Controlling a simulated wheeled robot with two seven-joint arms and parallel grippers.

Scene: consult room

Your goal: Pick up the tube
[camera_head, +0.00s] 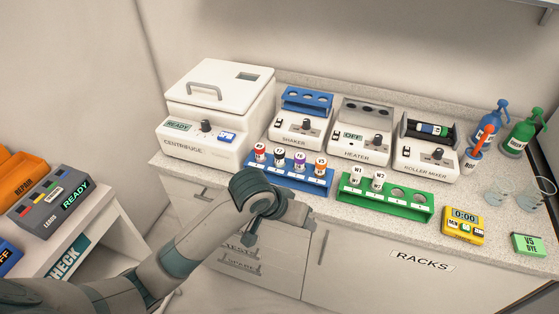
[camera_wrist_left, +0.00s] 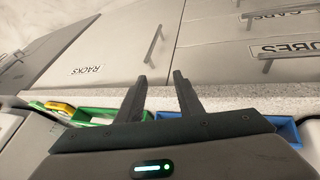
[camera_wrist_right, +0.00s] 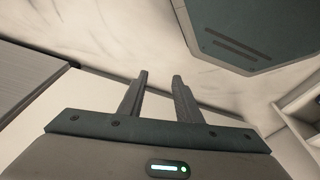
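Two white-capped tubes, W1 (camera_head: 356,176) and W2 (camera_head: 378,181), stand in the green rack (camera_head: 410,207). My left gripper (camera_head: 304,216) is in front of the counter edge, below the blue rack. In the left wrist view its fingers (camera_wrist_left: 161,76) are open and empty. My right gripper (camera_wrist_right: 160,75) is open and empty, away from the racks.
Behind the racks stand the centrifuge (camera_head: 205,142), shaker (camera_head: 296,132), heater (camera_head: 357,146) and roller mixer (camera_head: 425,160). A yellow timer (camera_head: 463,224) and green dye box (camera_head: 528,245) sit at right.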

